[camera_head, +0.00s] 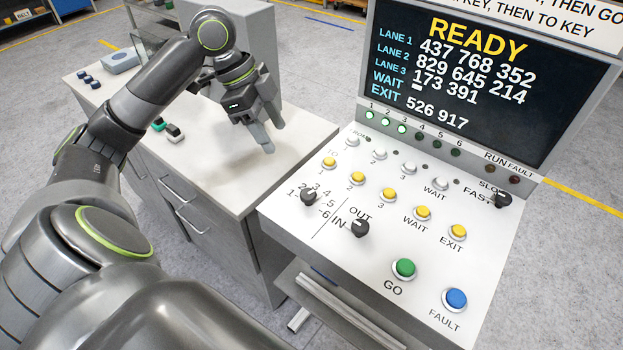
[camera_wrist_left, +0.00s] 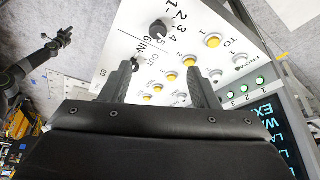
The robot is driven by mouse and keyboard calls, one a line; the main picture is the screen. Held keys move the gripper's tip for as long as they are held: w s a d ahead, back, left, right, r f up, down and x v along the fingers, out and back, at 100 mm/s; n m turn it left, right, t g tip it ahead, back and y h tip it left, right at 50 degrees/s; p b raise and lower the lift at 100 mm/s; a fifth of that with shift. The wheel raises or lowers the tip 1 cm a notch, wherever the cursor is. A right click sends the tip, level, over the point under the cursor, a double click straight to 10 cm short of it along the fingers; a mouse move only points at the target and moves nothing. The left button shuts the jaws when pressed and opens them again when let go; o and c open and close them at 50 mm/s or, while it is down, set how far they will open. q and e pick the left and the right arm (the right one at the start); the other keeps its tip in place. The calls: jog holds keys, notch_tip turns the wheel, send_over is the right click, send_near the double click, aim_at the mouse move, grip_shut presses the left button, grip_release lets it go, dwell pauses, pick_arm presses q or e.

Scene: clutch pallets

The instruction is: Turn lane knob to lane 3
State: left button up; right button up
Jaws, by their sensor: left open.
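The lane knob (camera_head: 309,196) is a small black knob at the left of the sloped white panel (camera_head: 300,228), with printed numbers 1 to 6 around it. Its pointer is too small to read surely. It also shows in the left wrist view (camera_wrist_left: 158,29), beyond my fingertips. My left gripper (camera_head: 275,135) is open and empty, above the right end of the white counter, up and left of the knob and apart from it. Its two fingers show in the left wrist view (camera_wrist_left: 164,68). My right gripper (camera_wrist_left: 62,38) shows small at the left there; its jaws are unclear.
A second black knob (camera_head: 358,228), marked IN and OUT, sits close to the lane knob. Yellow buttons (camera_head: 358,178), a green GO button (camera_head: 404,268) and a blue FAULT button (camera_head: 455,299) share the panel. The screen (camera_head: 450,90) rises behind. Small items (camera_head: 170,131) lie on the counter.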

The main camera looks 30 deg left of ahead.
pick_arm(q)
jog(key=s+d+f, duration=0.1)
jog(key=f, duration=0.1)
jog(key=p, duration=0.1)
send_near(307, 194)
jog(key=f, duration=0.1)
jog(key=x, duration=0.7)
jog(key=shift+w+d+p, duration=0.1)
jog(key=shift+p, duration=0.2)
jog(key=shift+d+f, duration=0.1)
jog(key=shift+f, duration=0.1)
pick_arm(e)
jog(key=s, duration=0.1)
jog(key=s+r, duration=0.1)
jog(key=s, duration=0.1)
jog(key=shift+s+r, duration=0.25)
jog(key=shift+s, duration=0.05)
pick_arm(q)
jog(key=shift+c, duration=0.3)
pick_arm(e)
jog(key=shift+w, duration=0.2)
